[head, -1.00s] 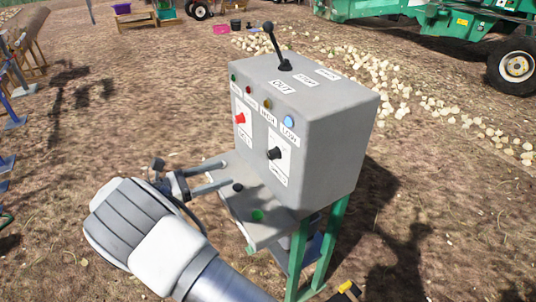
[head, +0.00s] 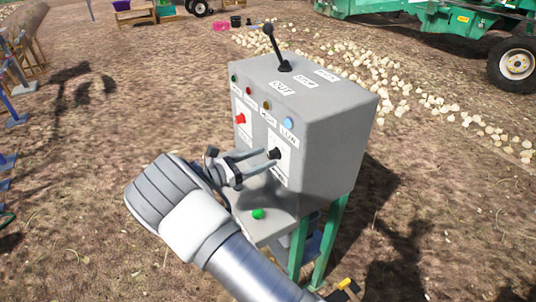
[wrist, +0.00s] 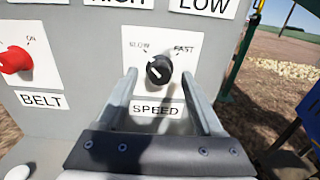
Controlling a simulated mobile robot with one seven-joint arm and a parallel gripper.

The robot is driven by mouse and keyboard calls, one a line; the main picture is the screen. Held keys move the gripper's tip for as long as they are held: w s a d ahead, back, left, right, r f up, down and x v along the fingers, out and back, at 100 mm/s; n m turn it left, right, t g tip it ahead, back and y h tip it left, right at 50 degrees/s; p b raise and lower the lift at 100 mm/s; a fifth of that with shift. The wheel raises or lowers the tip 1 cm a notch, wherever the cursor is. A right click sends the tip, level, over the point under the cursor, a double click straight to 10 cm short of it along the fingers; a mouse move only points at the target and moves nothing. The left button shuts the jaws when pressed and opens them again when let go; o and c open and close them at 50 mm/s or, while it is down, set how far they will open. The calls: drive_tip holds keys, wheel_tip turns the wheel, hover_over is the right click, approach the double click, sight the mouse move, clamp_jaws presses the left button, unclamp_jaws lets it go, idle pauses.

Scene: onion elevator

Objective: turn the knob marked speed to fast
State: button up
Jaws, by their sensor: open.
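The black speed knob (wrist: 159,69) sits on a white plate (wrist: 168,107) on the grey control box (head: 318,135), between the printed words SLOW at upper left and FAST at upper right. A pale mark shows on its face, toward its lower left; which end is the pointer is hard to tell. My gripper (wrist: 158,76) is open, its two fingers reaching toward the plate, one on each side of the knob in the wrist view. In the head view my gripper (head: 266,157) is right at the knob (head: 276,152); I cannot tell whether the fingers touch it.
A red belt knob (wrist: 15,57) with its BELT label is to the left. Above are HIGH and LOW labels and coloured lights. A black lever (head: 276,48) stands on the box top. A green button (head: 258,214) is on the shelf below.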

drive_tip(key=shift+x, duration=1.1)
clamp_jaws()
